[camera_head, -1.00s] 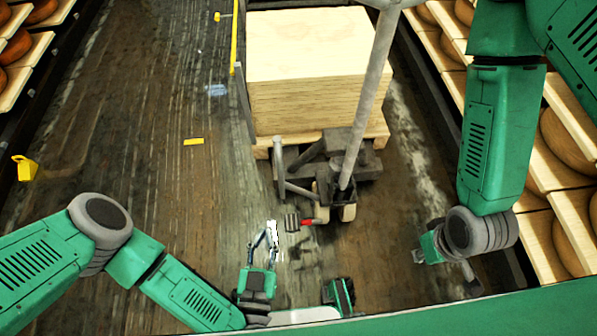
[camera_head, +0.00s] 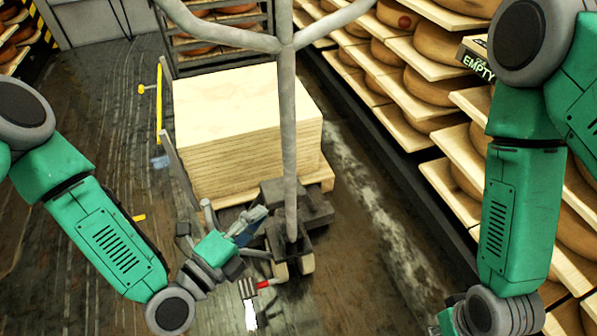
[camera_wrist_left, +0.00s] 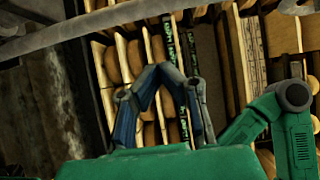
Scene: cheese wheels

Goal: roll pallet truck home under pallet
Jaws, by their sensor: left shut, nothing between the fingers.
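The grey pallet truck (camera_head: 290,150) stands at the near end of the pallet (camera_head: 326,178), its long handle rising through the middle of the head view to a wide crossbar. The pallet carries a stack of pale boards (camera_head: 250,160). How far the forks reach under it is hidden. My left gripper (camera_head: 254,215) is shut and empty, in front of the truck's lower body in the picture; I cannot tell whether it touches. In the left wrist view its fingers (camera_wrist_left: 158,70) meet at the tips. My right gripper is mostly cut off at the bottom right.
Shelves of cheese wheels (camera_head: 400,60) line the right side, with a box marked EMPTY (camera_head: 477,58). A rack (camera_head: 215,55) stands behind the stack. A yellow bar (camera_head: 159,105) is left of the pallet. The dark floor at left is mostly clear.

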